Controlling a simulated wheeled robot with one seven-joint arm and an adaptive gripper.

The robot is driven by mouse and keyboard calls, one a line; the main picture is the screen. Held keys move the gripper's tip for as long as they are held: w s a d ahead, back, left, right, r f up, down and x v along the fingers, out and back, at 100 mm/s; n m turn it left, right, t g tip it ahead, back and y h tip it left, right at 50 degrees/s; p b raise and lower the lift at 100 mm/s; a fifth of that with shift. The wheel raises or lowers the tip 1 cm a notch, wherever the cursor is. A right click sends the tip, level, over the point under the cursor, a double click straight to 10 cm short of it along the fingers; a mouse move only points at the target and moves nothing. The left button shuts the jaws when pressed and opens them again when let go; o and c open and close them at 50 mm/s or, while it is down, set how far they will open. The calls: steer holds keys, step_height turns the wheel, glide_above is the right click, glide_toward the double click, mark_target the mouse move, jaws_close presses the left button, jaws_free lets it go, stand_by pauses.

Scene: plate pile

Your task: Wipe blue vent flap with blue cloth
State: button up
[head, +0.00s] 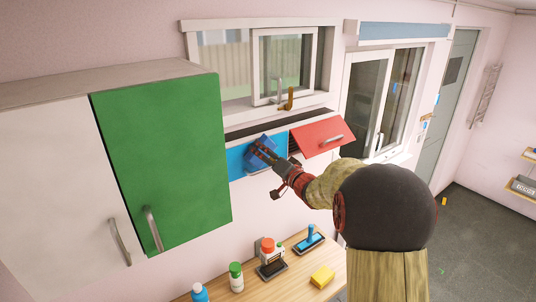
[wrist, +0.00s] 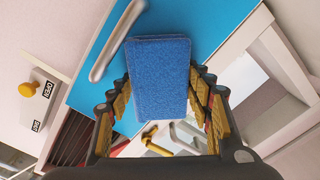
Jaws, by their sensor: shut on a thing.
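The blue vent flap (head: 239,161) is on the wall under the small window, left of the red flap. It fills the upper part of the wrist view (wrist: 208,22), where its silver handle (wrist: 112,45) runs at a slant beside the cloth. My gripper (head: 264,153) is in front of the flap, its fingers on both sides of the blue cloth (wrist: 160,72), shut on it. The cloth looks like a thick rectangular pad and covers part of the flap. It is at or very close to the flap's face; I cannot tell whether it touches.
The red flap (head: 318,138) tilts outward, right of my gripper. A green cabinet door (head: 162,165) juts out at left. The wooden counter (head: 215,290) below holds bottles, a yellow sponge (head: 322,277) and a blue-handled tool (head: 310,238). A brass window handle (head: 288,101) sits above.

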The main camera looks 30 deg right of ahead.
mark_target(254, 162)
steer(key=shift+s+a+f+b, duration=0.1)
steer(key=shift+a+f, duration=0.25)
steer(key=shift+a, duration=0.3)
steer(key=shift+w+a+f+b, duration=0.1)
steer(key=shift+a+f, duration=0.2)
steer(key=shift+a, duration=0.3)
steer(key=shift+s+a+f+b, duration=0.1)
steer(key=shift+a+f, duration=0.25)
steer(key=shift+a, duration=0.4)
steer(key=shift+o, duration=0.5)
steer(key=shift+a+b, duration=0.45)
steer(key=shift+a, duration=1.1)
steer(key=shift+a+r, duration=0.3)
steer(key=shift+r, duration=0.05)
steer(key=shift+d+r, duration=0.15)
steer(key=shift+d, duration=0.2)
steer(key=shift+s, duration=0.25)
steer(key=shift+s+d+r+p, duration=0.1)
steer(key=shift+s+p, duration=0.1)
steer(key=shift+s, duration=1.15)
steer(key=shift+s+d+p, duration=0.1)
steer(key=shift+s+p, duration=0.1)
steer(key=shift+s, duration=1.15)
